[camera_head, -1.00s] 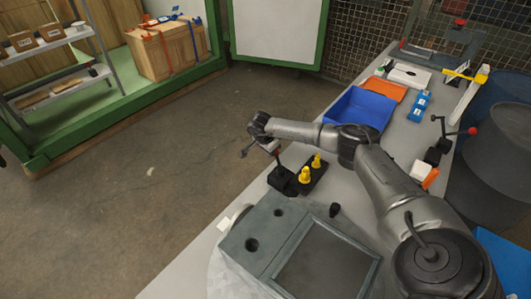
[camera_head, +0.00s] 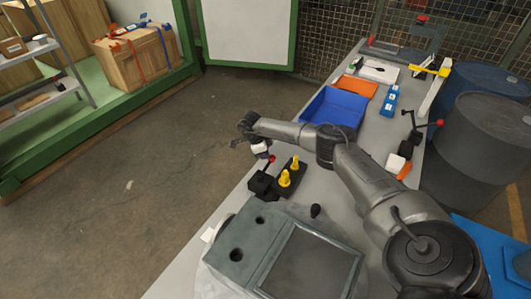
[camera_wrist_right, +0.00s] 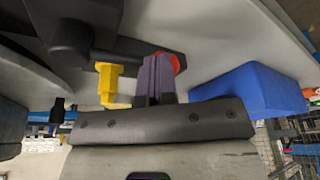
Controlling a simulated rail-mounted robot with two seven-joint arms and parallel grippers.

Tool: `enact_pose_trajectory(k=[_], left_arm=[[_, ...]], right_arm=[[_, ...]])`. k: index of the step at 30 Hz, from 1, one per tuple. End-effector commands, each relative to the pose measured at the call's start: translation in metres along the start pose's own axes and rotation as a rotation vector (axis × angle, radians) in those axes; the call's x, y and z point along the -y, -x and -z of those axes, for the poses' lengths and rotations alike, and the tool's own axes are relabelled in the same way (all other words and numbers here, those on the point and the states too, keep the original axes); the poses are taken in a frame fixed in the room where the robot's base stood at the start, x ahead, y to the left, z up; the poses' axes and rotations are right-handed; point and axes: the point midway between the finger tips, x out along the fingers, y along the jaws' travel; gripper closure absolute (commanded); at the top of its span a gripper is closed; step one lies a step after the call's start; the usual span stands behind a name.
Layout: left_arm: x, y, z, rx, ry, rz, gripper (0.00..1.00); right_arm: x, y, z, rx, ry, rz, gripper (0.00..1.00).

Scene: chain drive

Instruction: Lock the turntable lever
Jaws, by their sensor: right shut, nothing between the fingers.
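The lever with a red knob (camera_head: 271,159) rises from a black block (camera_head: 262,184) on the bench, beside two yellow posts (camera_head: 285,179). My right gripper (camera_head: 265,155) is at the knob in the head view, its fingers hard to make out there. In the right wrist view, its fingers (camera_wrist_right: 157,78) are shut and empty. They partly cover the red knob (camera_wrist_right: 175,63) behind them; I cannot tell whether they touch it. A yellow post (camera_wrist_right: 109,84) stands left of the fingers. My left gripper is out of view.
A grey-green housing (camera_head: 237,256) with a dark panel lies at the front of the bench, with a small black knob (camera_head: 315,210) behind it. A blue bin (camera_head: 325,112) stands beyond my right arm. Open floor lies left of the bench.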

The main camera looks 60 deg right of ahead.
Motion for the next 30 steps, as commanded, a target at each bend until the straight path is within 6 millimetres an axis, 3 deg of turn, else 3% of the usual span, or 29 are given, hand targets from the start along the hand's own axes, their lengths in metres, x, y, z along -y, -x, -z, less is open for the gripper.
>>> enact_pose_trajectory(k=[30], left_arm=[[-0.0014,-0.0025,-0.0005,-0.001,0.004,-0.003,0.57]], right_arm=[[0.0,0.0016,-0.0063,-0.002,0.006,0.003,1.0]])
